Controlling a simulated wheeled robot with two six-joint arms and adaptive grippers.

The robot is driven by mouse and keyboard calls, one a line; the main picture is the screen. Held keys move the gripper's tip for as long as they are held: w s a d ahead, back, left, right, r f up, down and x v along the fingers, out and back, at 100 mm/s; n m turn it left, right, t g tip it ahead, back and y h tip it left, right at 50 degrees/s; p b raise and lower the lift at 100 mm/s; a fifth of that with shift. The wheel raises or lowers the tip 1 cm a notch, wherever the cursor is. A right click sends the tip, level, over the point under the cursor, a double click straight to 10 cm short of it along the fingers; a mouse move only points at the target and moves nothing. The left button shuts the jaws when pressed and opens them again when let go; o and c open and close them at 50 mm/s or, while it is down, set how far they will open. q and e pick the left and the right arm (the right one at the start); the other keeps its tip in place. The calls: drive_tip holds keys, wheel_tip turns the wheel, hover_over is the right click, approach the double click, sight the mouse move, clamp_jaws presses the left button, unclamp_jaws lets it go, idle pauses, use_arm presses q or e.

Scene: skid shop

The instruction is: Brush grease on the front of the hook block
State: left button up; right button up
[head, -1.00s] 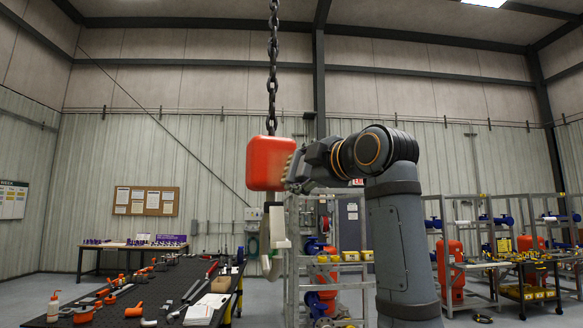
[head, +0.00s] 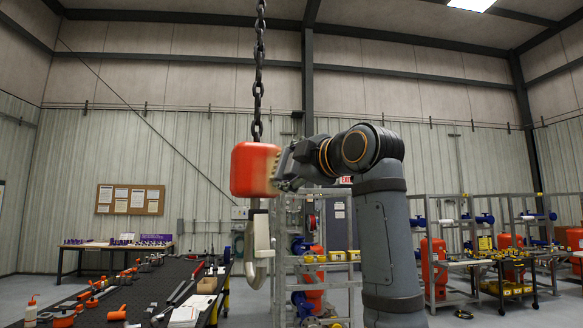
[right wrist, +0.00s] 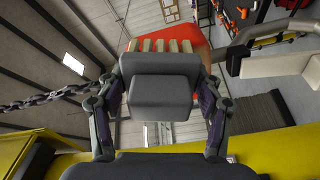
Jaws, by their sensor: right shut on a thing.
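The red hook block (head: 248,168) hangs from a dark chain (head: 258,80) in the head view, with a pale hook (head: 257,250) below it. My right gripper (head: 288,165) is at the block's right side. In the right wrist view, my right gripper (right wrist: 160,95) is shut on the grey back of a brush (right wrist: 160,75). The brush's tan bristles (right wrist: 165,46) point at the red block (right wrist: 205,42) and appear to touch it. A faint pale patch shows on the block near the bristles; I cannot tell if it is grease. My left gripper is out of view.
A dark workbench (head: 140,299) with tools, orange parts and a squeeze bottle (head: 31,308) stands at the lower left. A grey metal rack (head: 283,245) stands behind the hook. Racks with red tanks (head: 434,260) stand at the right. Open air surrounds the block's left side.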

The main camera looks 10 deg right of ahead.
drive_tip(key=shift+s+a, duration=0.25)
drive_tip(key=shift+a, duration=0.55)
drive_tip(key=shift+s+a, duration=0.25)
drive_tip(key=shift+a, duration=0.5)
drive_tip(key=shift+s+a+b, duration=0.2)
drive_tip(key=shift+a+b, duration=0.05)
drive_tip(key=shift+a, duration=0.35)
drive_tip(key=shift+s+a+b, duration=0.2)
drive_tip(key=shift+a, duration=0.4)
drive_tip(key=shift+s+a, duration=0.2)
drive_tip(key=shift+a, duration=0.35)
drive_tip(key=shift+s+a, duration=0.25)
drive_tip(key=shift+a, duration=0.55)
drive_tip(key=shift+s+a, duration=0.25)
drive_tip(key=shift+a, duration=0.55)
drive_tip(key=shift+d+r+p, duration=0.1)
drive_tip(key=shift+r+p, duration=0.75)
drive_tip(key=shift+r, duration=0.35)
